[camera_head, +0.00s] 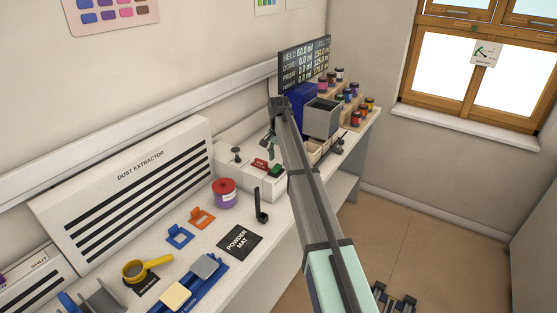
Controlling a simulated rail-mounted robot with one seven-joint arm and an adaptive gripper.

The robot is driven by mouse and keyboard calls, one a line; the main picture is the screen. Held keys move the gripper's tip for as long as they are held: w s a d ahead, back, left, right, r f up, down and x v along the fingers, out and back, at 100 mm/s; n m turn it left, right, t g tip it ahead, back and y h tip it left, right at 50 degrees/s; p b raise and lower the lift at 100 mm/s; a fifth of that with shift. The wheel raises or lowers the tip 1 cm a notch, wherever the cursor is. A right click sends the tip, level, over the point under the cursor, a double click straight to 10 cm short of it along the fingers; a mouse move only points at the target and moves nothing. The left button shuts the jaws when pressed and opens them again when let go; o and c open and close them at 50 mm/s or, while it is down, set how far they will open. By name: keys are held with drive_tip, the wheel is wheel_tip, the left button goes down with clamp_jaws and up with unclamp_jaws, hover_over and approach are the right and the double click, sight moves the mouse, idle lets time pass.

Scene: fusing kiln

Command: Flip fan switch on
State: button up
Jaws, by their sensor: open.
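A low white control box (250,178) stands on the bench right of the dust extractor (135,180). It carries a red piece (260,164), a green piece (275,169) and a dark knob on a short stem (237,154). No fan label is readable, so I cannot tell which of these is the fan switch or how it is set. My arm reaches up from the bottom and bends down at its far end. My gripper (272,146) hangs over the back of the box, open, small and partly hidden by my arm. Whether it touches anything cannot be told.
A grey bin (321,118), a readout board (305,62) and several small jars stand beyond my arm.

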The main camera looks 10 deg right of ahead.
sight(279, 165)
drive_tip(key=shift+f+p, duration=0.35)
drive_tip(key=shift+f, duration=1)
clamp_jaws()
drive_tip(key=shift+w+d+f+g+y, duration=0.1)
drive_tip(key=shift+w+f+g+y, duration=0.05)
drive_tip(key=shift+g+y, duration=0.25)
unclamp_jaws()
wheel_tip(279, 165, up, 12)
drive_tip(key=shift+w+d, duration=0.4)
drive_tip(key=shift+d, duration=0.05)
